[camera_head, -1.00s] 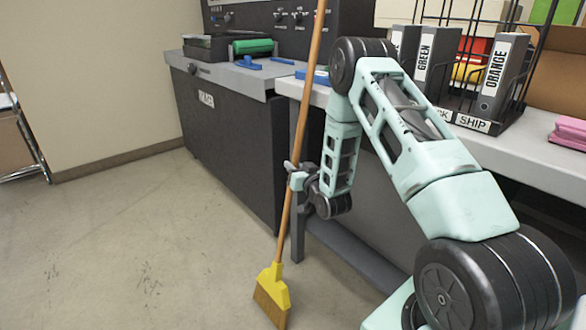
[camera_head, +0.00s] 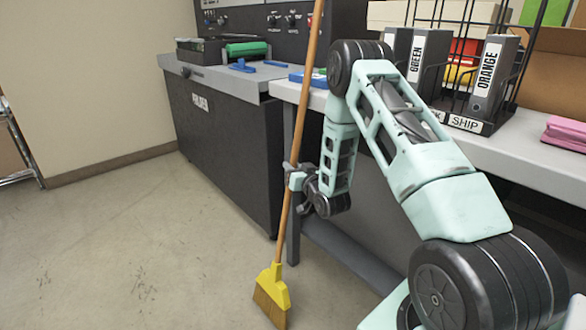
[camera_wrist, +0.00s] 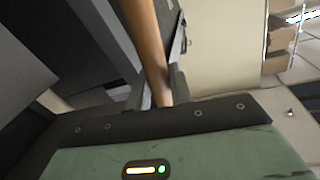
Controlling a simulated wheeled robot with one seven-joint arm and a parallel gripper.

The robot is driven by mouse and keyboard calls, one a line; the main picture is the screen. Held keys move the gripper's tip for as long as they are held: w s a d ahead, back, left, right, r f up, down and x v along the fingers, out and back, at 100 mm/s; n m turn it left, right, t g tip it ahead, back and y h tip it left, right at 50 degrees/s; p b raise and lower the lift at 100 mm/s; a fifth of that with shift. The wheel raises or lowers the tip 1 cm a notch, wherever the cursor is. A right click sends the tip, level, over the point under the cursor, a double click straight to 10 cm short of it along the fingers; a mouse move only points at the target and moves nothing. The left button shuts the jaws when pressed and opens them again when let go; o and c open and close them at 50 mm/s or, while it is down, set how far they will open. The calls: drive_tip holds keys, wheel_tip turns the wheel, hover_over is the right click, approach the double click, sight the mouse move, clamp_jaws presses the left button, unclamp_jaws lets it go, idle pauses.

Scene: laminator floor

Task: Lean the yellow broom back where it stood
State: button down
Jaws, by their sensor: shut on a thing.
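The broom has a yellow head (camera_head: 272,288) with tan bristles and a long brown wooden handle (camera_head: 307,100). It is near upright, its top tilted slightly to the right and out of the frame. The bristles are at or just above the floor; I cannot tell which. My gripper (camera_head: 291,176) is shut on the handle at about its lower middle. In the wrist view the handle (camera_wrist: 147,45) runs between the two fingers (camera_wrist: 157,92). The handle passes in front of the grey bench edge in the head view; I cannot tell whether it touches.
A dark cabinet (camera_head: 225,140) with a laminator on top stands behind the broom. A grey-white bench (camera_head: 520,150) on the right bears binders, a wire rack and pink sheets (camera_head: 566,131). A metal-framed rack (camera_head: 20,150) stands far left. The floor (camera_head: 120,240) on the left is clear.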

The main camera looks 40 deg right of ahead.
drive_tip(key=c, duration=1.2)
unclamp_jaws()
drive_tip(key=shift+o, duration=0.2)
drive_tip(key=s+a, duration=0.2)
drive_tip(key=s, duration=1.5)
drive_tip(key=shift+a, duration=0.4)
